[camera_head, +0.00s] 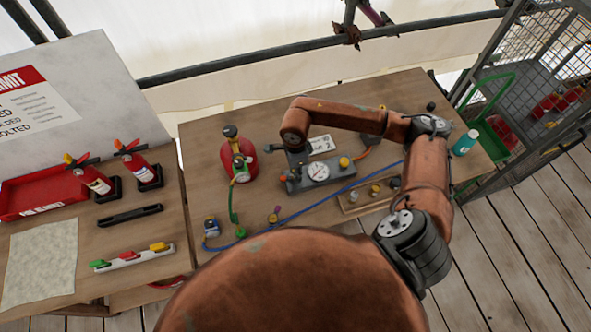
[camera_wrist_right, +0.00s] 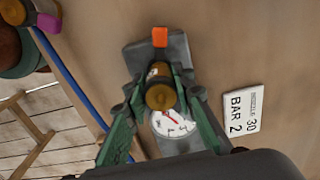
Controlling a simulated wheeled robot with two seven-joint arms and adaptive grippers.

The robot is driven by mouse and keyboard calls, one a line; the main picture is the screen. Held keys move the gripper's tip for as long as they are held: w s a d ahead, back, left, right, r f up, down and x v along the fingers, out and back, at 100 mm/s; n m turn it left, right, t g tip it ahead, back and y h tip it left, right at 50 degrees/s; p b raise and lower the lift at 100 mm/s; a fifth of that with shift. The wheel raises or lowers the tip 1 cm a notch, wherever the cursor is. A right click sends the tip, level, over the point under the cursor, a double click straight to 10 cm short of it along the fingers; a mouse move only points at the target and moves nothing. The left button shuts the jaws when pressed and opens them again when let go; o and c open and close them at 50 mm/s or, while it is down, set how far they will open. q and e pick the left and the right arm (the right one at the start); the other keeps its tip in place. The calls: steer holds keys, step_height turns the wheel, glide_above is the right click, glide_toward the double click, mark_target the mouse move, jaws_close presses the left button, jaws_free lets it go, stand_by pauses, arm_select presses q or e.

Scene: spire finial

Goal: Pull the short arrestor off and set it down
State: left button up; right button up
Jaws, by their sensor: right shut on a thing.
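A short brass cylinder, which looks like the short arrestor (camera_wrist_right: 160,92), is between the green fingertips of my right gripper (camera_wrist_right: 162,98) in the right wrist view. The gripper is shut on it. It is over the dark grey gauge block (camera_head: 319,179), between an orange-topped port and the white dial (camera_head: 317,173). I cannot tell whether it is still seated in the block. In the head view the gripper (camera_head: 297,158) is above the block's left part, and the cylinder is not clearly seen. My left gripper is not in view.
A red cylinder (camera_head: 239,162) with a green hose stands left of the block. A blue hose (camera_head: 318,203) runs in front. A small wooden tray (camera_head: 351,207) with fittings is at the front right. A "30 BAR 2" plate (camera_wrist_right: 243,110) lies beside the block. Bare table is at the back right.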

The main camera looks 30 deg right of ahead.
jaws_close()
steer(key=shift+r, duration=0.2)
steer(key=shift+r+p, duration=1.25)
steer(key=shift+r, duration=1.6)
